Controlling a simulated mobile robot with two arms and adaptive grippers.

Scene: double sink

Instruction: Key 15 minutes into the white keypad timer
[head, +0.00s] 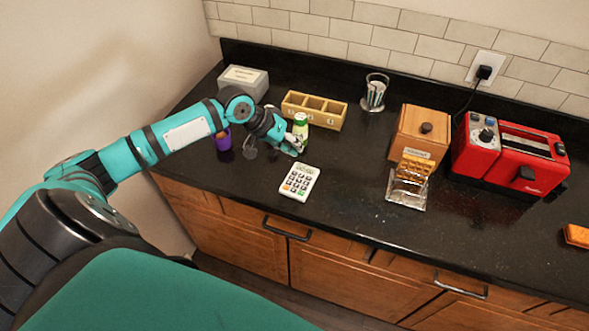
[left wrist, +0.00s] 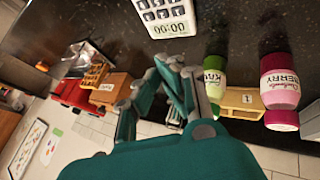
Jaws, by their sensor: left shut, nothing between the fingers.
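The white keypad timer (head: 300,182) lies on the black counter near its front edge, keys facing up. In the left wrist view the timer (left wrist: 168,16) is at the top, partly cut off, and its display appears to read 00:00. My left gripper (head: 294,149) is shut and empty, behind the timer and apart from it in the head view. In the left wrist view its fingers (left wrist: 182,75) point toward the timer. My right gripper is in neither view.
A green-capped bottle (head: 300,121) stands close to my left gripper. A pink bottle (left wrist: 281,80) shows in the left wrist view.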

